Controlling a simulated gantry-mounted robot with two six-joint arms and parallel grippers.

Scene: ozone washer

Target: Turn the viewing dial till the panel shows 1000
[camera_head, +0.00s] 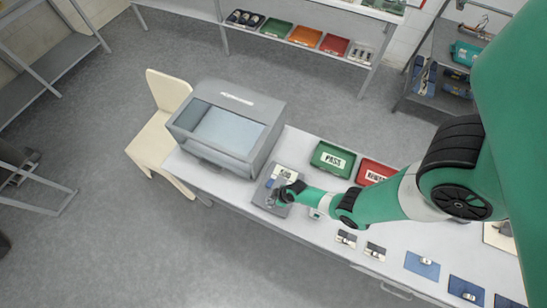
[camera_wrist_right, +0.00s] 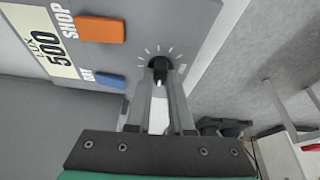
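The grey control panel (camera_head: 270,184) lies on the white table beside the box. In the right wrist view, the grey panel face (camera_wrist_right: 110,55) has a pale display (camera_wrist_right: 46,40) reading LUX 500. The black viewing dial (camera_wrist_right: 159,64) sits among white tick marks. My right gripper (camera_wrist_right: 161,76) has its two fingers apart, reaching to the dial with part of it between the tips. Whether they press on it I cannot tell. In the head view my right gripper (camera_head: 284,193) is over the panel and hides the dial. My left gripper is not in view.
An orange switch (camera_wrist_right: 99,29) marked SHOP and a blue switch (camera_wrist_right: 111,80) sit beside the dial. The grey viewing box (camera_head: 236,128) stands left of the panel. Green PASS (camera_head: 332,158) and red (camera_head: 373,173) trays lie right. Several cards line the front.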

